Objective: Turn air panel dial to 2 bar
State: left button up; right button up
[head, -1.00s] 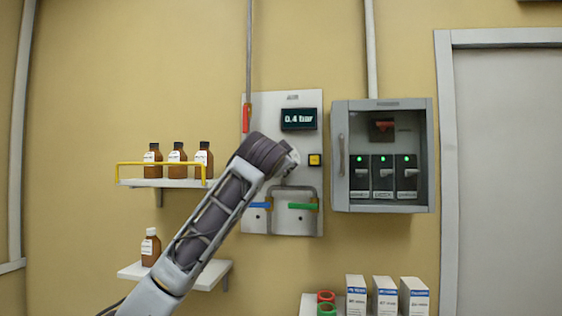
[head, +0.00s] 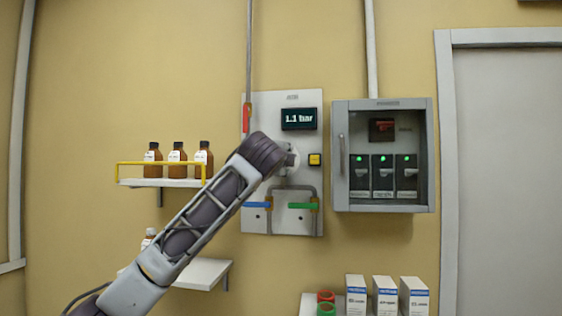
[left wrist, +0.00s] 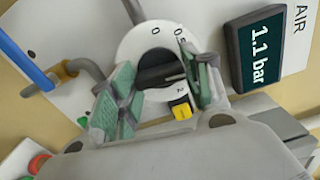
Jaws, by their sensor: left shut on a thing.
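The air panel (head: 258,110) is a light plate on the wall, and its display (head: 299,119) reads 1.1 bar. The display also shows in the left wrist view (left wrist: 261,47). The dial (left wrist: 150,38) is a white disc with printed numbers and a dark knob (left wrist: 160,70) in its middle. My left gripper (left wrist: 160,85) has its green-padded fingers on either side of the knob and is shut on it. In the head view my left arm covers most of the dial and the gripper. My right gripper is not in view.
A yellow button (head: 314,160) sits right of the dial. Blue (head: 257,205) and green (head: 302,206) valve handles are below, and a red handle (head: 247,117) is upper left. A grey breaker box (head: 384,204) hangs to the right. Shelves with brown bottles (head: 177,155) are left.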

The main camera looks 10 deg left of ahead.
pick_arm(q)
jog(key=shift+f+m, duration=0.15)
jog(key=shift+m, duration=3.05)
jog(key=shift+f+m, duration=0.15)
jog(key=shift+m, duration=3.05)
jog(key=shift+d+f, duration=0.1)
jog(key=o, duration=1)
jog(key=shift+r, duration=0.2)
jog(key=shift+s, duration=0.15)
